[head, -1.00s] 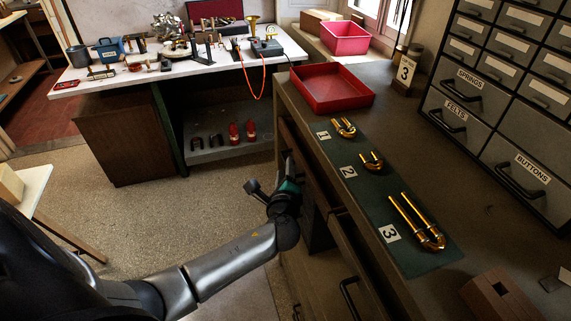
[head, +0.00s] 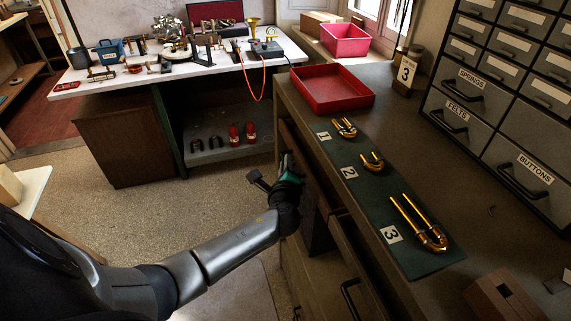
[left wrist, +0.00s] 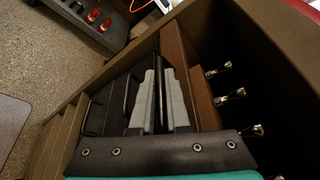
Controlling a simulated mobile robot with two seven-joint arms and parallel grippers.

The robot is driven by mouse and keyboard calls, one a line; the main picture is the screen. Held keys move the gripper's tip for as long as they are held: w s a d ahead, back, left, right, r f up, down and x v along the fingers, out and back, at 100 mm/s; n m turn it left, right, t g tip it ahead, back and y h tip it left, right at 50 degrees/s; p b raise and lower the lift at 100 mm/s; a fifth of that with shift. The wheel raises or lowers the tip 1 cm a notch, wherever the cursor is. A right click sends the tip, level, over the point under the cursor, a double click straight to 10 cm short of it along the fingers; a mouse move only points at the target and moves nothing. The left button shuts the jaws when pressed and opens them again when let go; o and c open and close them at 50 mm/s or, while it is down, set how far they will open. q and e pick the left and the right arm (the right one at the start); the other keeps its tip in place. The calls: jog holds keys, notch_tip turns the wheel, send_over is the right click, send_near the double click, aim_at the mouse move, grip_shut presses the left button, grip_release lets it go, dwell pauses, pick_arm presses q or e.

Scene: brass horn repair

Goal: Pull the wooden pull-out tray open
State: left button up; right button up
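The wooden pull-out tray (left wrist: 183,65) shows in the left wrist view as a reddish-brown front board, with a dark space to its right holding several silver metal pieces (left wrist: 232,95). In the head view, its brown edge (head: 318,182) runs along the bench's left side, partly hidden by my gripper. My left gripper (head: 286,160) is at this front. In the left wrist view its two grey fingers (left wrist: 160,75) are close together on either side of a thin dark bar, which looks like the tray's handle. My right gripper is not in view.
The bench top carries a red tray (head: 332,88), a green mat (head: 425,262) with brass U-tubes, and a grey drawer cabinet (head: 505,105). Lower drawers with dark handles (head: 350,297) are below my gripper. Floor (head: 120,220) is open to the left.

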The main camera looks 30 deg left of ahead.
pick_arm(q)
grip_shut()
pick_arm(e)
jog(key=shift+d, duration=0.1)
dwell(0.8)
pick_arm(q)
jog(key=shift+s+f, duration=0.1)
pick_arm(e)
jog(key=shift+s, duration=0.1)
